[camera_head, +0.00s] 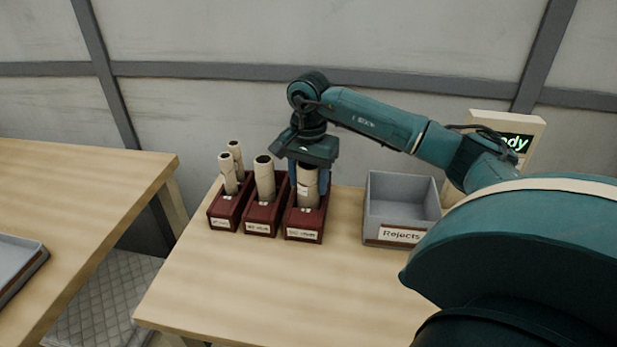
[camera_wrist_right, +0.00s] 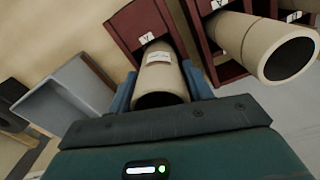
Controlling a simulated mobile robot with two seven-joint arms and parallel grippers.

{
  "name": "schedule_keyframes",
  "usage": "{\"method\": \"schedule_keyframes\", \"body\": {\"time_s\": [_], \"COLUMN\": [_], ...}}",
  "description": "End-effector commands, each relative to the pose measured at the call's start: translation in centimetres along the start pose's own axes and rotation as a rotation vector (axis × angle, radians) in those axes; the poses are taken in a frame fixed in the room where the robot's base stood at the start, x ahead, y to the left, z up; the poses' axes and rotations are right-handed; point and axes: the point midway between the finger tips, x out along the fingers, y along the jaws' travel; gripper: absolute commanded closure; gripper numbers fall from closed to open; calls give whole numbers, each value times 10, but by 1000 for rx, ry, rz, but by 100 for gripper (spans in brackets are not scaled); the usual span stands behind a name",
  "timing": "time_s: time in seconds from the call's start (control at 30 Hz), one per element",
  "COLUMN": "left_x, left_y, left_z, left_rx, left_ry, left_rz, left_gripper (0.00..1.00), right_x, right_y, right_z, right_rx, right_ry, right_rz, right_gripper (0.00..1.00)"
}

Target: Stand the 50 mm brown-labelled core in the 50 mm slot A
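My right gripper (camera_head: 308,186) points down over the rightmost of three dark red slot boxes (camera_head: 304,224). Its blue fingers sit close on both sides of a beige core (camera_head: 307,197), which stands upright with its lower end inside that box. In the right wrist view the same core (camera_wrist_right: 160,72) shows between the fingers, with a pale label facing the camera. The label's colour and print are too small to read surely. The box front plates are also hard to read. My left gripper is not in view.
The middle red box (camera_head: 262,216) holds a wide core (camera_head: 265,180), and the left red box (camera_head: 224,210) holds thinner cores (camera_head: 228,174). A grey rejects bin (camera_head: 400,205) stands to the right, with a display sign behind. The table front is clear.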

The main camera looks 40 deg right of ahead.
Motion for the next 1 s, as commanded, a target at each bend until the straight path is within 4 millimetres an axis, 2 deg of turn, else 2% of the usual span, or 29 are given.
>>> {"method": "schedule_keyframes", "body": {"time_s": [0.03, 0.23, 0.47, 0.57, 0.67, 1.0], "left_x": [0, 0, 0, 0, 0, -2], "left_y": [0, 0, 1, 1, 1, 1], "left_z": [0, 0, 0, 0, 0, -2], "left_rx": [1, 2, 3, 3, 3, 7], "left_ry": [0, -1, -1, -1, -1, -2], "left_rz": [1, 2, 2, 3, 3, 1], "left_gripper": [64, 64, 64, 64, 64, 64], "right_x": [0, 0, -1, -7, -22, -97], "right_y": [0, 0, 0, 0, -1, -1], "right_z": [0, 0, 0, 0, 0, 0], "right_rx": [0, 0, 0, 0, 0, -1], "right_ry": [0, 0, 0, 1, 1, 1], "right_rz": [0, 0, 0, -2, -4, -5], "right_gripper": [46, 30, 30, 30, 30, 30]}}
